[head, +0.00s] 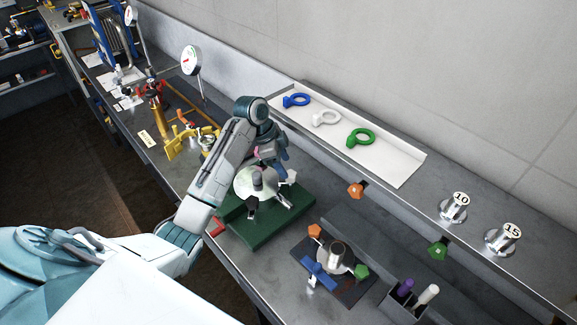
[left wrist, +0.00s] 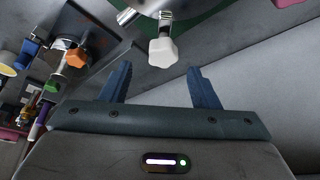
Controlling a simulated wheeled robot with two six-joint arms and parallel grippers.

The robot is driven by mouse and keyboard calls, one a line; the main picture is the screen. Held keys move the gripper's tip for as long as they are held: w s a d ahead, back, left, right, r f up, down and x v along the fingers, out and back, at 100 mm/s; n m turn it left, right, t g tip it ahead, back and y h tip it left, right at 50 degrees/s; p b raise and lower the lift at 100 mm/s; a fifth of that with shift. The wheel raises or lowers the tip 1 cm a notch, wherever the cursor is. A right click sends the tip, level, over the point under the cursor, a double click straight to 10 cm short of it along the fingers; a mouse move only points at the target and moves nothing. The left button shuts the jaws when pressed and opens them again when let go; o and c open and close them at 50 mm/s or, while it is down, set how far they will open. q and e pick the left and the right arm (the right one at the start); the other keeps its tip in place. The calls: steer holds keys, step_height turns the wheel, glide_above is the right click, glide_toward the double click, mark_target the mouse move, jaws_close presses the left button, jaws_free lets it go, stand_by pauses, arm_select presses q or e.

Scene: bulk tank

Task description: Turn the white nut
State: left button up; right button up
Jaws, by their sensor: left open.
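The white nut (left wrist: 163,52) is a lobed knob on a short metal stem, in the left wrist view just beyond the gap between my fingertips. A small white part in the head view (head: 291,176), beside the round tank on the green base, looks like the same nut. My left gripper (left wrist: 162,78) is open with dark blue fingers, one on either side of the nut's line. Nothing is between the fingers, and they do not appear to touch the nut. In the head view the gripper is partly hidden behind my wrist. My right gripper is not in view.
A green base (head: 262,232) carries the round tank. To its right stands a fixture with a blue handle (head: 318,272) and orange and green knobs. A white tray (head: 392,168) holds blue, white and green ring wrenches. Yellow fittings (head: 180,146) stand left of my arm.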

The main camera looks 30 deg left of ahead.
mark_target(290, 173)
arm_select(q)
steer(key=p+x, duration=0.1)
steer(key=x, duration=0.3)
steer(key=shift+w+f, duration=0.2)
steer(key=shift+f, duration=0.05)
steer(key=shift+c, duration=0.6)
steer(key=c, duration=0.8)
steer(key=shift+c, duration=0.2)
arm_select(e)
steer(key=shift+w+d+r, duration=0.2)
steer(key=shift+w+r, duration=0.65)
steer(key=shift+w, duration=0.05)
